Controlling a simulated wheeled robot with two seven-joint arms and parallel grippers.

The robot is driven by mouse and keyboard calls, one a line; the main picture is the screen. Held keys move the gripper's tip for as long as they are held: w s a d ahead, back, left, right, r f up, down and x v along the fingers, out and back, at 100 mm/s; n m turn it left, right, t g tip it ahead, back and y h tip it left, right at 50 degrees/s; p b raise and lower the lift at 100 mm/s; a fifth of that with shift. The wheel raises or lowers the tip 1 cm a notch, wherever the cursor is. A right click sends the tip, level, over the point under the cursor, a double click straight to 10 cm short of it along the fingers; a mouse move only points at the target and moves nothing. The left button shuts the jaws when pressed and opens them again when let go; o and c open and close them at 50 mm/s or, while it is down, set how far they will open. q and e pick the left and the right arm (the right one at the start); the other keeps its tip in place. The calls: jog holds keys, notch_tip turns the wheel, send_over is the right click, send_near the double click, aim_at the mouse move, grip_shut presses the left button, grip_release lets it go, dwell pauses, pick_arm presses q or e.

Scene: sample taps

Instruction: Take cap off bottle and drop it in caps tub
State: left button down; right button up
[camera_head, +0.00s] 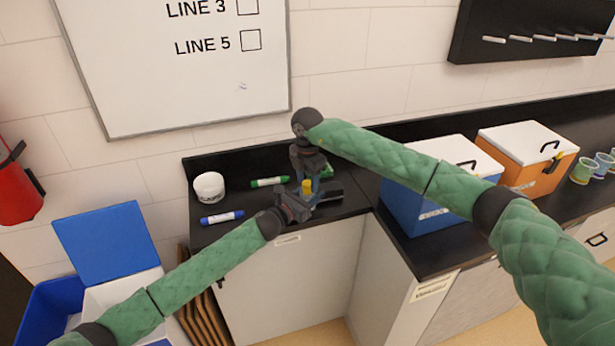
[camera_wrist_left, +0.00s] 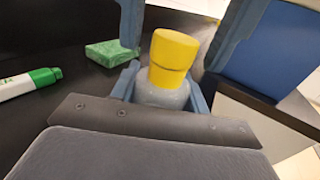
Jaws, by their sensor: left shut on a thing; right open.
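The bottle (camera_wrist_left: 160,94) is grey, and its yellow cap (camera_wrist_left: 168,58) sits on its top in the left wrist view. The cap also shows as a small yellow spot in the head view (camera_head: 307,186). My left gripper (camera_wrist_left: 162,88) is shut on the bottle, with its blue fingers on both sides below the cap. My right gripper (camera_head: 309,172) is open above the bottle. Its two blue fingers stand either side of the cap in the left wrist view, with gaps visible. A round white tub (camera_head: 209,187) stands on the black counter at the left; its inside looks empty.
A green marker (camera_head: 269,182) and a blue marker (camera_head: 221,217) lie between the tub and my grippers. A green sponge (camera_wrist_left: 110,53) lies behind the bottle. Blue (camera_head: 424,205) and orange (camera_head: 536,178) cooler boxes stand to the right. The counter's front edge is close.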

jog(key=c, duration=1)
jog(key=n, duration=1.4)
jog(key=shift+r, duration=0.1)
jog(key=n, duration=0.4)
jog(key=shift+n, duration=0.4)
jog(key=n, duration=0.8)
jog(key=shift+n, duration=0.3)
jog(key=n, duration=0.4)
jog(key=shift+n, duration=0.3)
jog(key=shift+r, duration=0.3)
